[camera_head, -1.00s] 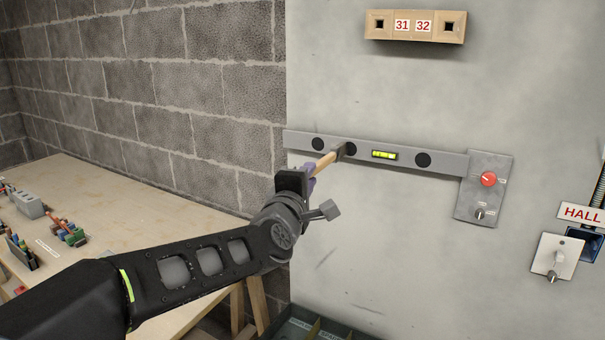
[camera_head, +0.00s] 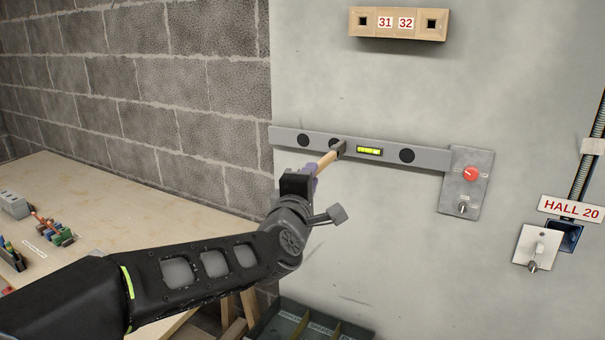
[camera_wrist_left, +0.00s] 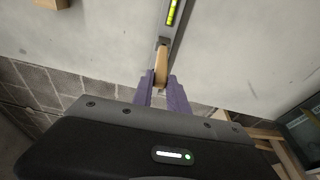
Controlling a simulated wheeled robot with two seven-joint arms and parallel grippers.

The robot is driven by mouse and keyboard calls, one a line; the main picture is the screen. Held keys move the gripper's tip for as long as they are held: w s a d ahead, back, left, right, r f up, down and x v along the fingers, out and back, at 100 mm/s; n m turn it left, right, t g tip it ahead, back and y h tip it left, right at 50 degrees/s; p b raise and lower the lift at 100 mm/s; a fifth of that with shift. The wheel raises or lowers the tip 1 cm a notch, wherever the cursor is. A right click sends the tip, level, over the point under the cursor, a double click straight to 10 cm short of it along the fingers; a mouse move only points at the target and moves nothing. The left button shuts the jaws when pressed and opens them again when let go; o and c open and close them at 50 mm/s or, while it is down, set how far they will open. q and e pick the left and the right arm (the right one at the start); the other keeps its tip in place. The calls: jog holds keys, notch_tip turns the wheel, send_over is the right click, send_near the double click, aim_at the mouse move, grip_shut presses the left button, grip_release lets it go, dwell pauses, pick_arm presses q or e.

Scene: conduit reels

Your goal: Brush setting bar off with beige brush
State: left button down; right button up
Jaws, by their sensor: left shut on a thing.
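The setting bar (camera_head: 425,157) is a long grey bar with black round spots and a yellow-green level vial, lying nearly level along the pale wall. It also shows in the left wrist view (camera_wrist_left: 184,22). The beige brush (camera_head: 326,161) has a wooden handle and a dark head at the bar's face, left of the vial. I cannot tell whether the head touches the bar. My left gripper (camera_head: 314,175), with purple fingers, is shut on the brush handle, which also shows in the left wrist view (camera_wrist_left: 161,68). My right gripper is not in view.
A grey plate with a red knob (camera_head: 470,174) sits at the bar's right end. A "HALL 20" sign (camera_head: 571,208) and white switch plate (camera_head: 537,247) are farther right. A wooden block marked 31 32 (camera_head: 398,23) is above. A wooden table (camera_head: 130,205) with parts stands left.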

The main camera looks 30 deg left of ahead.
pick_arm(q)
jog(key=shift+d, duration=0.25)
jog(key=shift+s, duration=0.15)
jog(key=s, duration=0.8)
jog(key=shift+s+b, duration=0.35)
jog(key=shift+b, duration=0.1)
dwell(0.3)
